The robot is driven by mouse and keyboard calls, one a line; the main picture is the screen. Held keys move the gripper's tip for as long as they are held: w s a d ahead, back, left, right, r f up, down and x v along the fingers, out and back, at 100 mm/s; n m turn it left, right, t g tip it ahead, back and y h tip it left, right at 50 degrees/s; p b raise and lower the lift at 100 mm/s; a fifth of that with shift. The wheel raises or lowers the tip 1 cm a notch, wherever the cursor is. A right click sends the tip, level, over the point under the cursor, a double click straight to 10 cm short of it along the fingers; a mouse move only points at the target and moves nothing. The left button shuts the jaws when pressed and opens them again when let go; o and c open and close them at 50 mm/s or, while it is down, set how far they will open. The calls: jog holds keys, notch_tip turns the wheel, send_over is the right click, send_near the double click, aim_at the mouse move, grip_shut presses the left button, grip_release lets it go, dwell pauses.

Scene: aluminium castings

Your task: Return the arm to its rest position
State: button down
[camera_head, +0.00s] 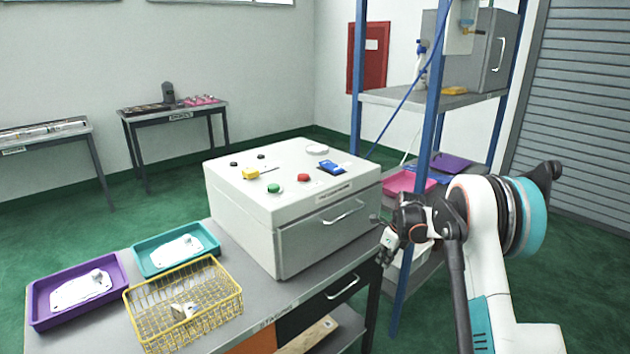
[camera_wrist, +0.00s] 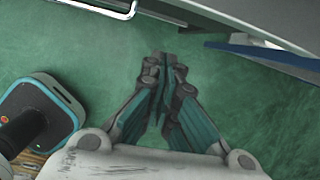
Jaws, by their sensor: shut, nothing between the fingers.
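My gripper (camera_head: 385,245) hangs at the right of the table in the head view, beside the machine's front right corner. My white and teal arm is folded behind it at the right. In the wrist view my gripper (camera_wrist: 166,75) points down over bare green floor. Its fingers meet at the tips, with nothing between them.
A grey machine box (camera_head: 240,230) with a drawer and buttons stands on the table. Left of it are a purple tray (camera_head: 40,322), a teal tray (camera_head: 143,271) and a yellow wire basket (camera_head: 135,318). A blue-posted shelf (camera_head: 433,100) stands close behind my arm.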

jog(key=s+a+r+n+t+h, duration=0.1)
jog(key=s+a+r+n, duration=0.3)
jog(key=s+r+n, duration=0.55)
jog(key=s+a+r+n+t, duration=0.1)
jog(key=s+a+r+n, duration=0.25)
jog(key=s+r, duration=1)
jog(key=s+a+n+t, duration=0.2)
jog(key=s+n, duration=1.3)
jog(key=s, duration=0.8)
jog(key=shift+a+r+t+h, duration=0.3)
jog(key=shift+a+t, duration=0.1)
jog(key=shift+a, duration=0.25)
